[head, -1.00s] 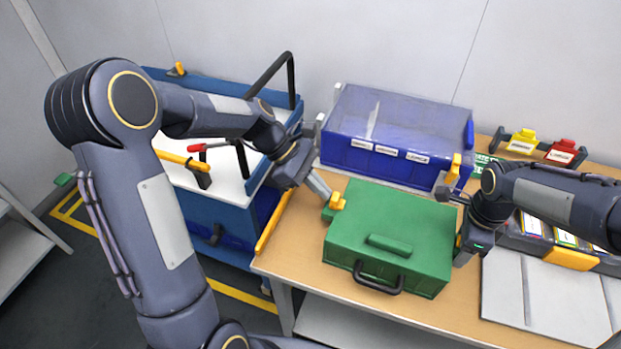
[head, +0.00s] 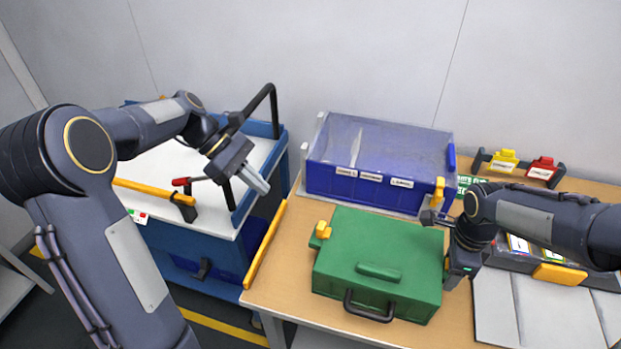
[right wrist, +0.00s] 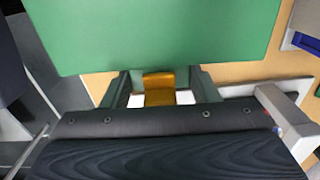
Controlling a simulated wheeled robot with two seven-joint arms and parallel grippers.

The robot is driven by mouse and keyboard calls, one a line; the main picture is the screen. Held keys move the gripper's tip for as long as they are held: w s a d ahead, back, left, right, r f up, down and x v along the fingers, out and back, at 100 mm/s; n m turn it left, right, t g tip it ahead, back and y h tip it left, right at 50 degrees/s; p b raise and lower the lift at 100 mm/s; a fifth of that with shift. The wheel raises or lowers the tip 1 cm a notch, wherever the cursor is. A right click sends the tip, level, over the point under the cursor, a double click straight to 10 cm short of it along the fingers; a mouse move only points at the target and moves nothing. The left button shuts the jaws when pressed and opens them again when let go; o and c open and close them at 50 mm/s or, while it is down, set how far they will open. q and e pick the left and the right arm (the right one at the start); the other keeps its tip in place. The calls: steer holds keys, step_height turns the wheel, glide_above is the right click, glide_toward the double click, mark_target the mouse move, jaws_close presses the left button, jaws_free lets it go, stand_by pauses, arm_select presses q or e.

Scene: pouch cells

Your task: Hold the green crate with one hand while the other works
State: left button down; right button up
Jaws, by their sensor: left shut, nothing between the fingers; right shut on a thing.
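The green crate (head: 375,250), lid closed, sits on the wooden table with its black handle (head: 369,305) toward the front. A yellow tab (head: 323,230) shows at its left end. My right gripper (head: 447,266) is at the crate's right end. In the right wrist view its fingers (right wrist: 160,88) are shut on a yellow tab (right wrist: 159,84) beside the crate's green side (right wrist: 155,30). My left gripper (head: 257,182) is shut and empty, near the right edge of the blue cart, apart from the crate.
A blue bin (head: 325,180) with a clear lid and labels stands behind the crate. The blue cart (head: 213,238) with a white top is at the left. Yellow (head: 503,159) and red (head: 541,168) blocks sit at the back right. A grey panel (head: 505,310) lies right of the crate.

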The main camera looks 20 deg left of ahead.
steer(key=o, duration=1.4)
steer(key=shift+r, duration=0.1)
